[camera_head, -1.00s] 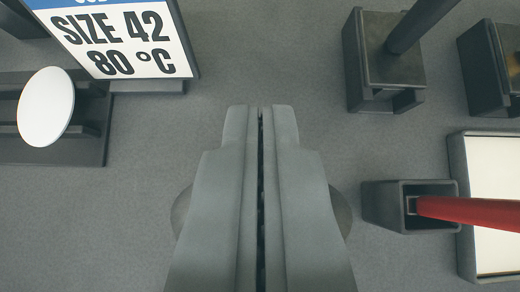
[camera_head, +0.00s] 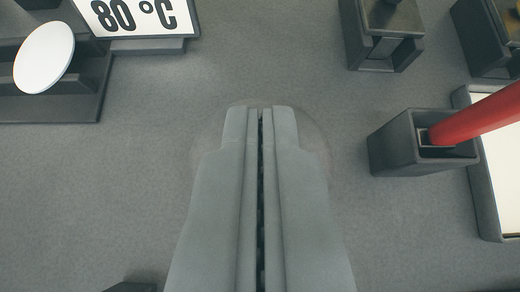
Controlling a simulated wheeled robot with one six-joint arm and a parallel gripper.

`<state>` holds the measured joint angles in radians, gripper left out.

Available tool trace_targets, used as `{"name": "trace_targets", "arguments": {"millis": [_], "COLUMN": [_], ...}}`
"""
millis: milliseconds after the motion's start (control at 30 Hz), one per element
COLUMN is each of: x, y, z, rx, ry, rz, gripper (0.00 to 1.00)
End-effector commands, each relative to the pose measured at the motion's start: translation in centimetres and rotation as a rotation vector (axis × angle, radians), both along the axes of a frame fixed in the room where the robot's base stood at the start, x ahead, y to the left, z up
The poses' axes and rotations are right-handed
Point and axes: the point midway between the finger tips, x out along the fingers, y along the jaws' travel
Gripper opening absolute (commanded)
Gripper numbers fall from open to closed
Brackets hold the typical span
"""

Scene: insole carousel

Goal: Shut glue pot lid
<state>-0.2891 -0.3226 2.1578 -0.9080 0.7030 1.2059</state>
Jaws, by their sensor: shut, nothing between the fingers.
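My gripper (camera_head: 261,108) is shut and empty, pointing up the picture over bare grey surface. A faint round patch (camera_head: 318,140) shows around its fingertips; I cannot tell whether it is a shadow or an object, and the fingers hide its middle. I cannot make out a glue pot or its lid with certainty. A white disc (camera_head: 44,58) stands tilted on a dark stand at the upper left, well apart from my gripper.
A sign reading 80 °C (camera_head: 140,16) is at the top left. At right are a dark square holder (camera_head: 390,150) with a red handle (camera_head: 490,115), a pale-floored tray (camera_head: 490,215) and dark blocks (camera_head: 385,50). A dark corner (camera_head: 130,287) shows at the bottom left.

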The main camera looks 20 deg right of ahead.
Motion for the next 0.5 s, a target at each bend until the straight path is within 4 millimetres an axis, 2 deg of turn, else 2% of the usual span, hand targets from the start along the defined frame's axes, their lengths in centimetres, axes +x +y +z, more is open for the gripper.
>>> {"name": "trace_targets", "arguments": {"millis": [200, 500], "x": [-1.4, -2.6], "y": [0.6, 1.1], "z": [-1.6, -3.6], "rx": [-0.001, 0.000], "ry": [0.000, 0.003], "rz": [0.002, 0.001], "gripper": [0.00, 0.00]}}
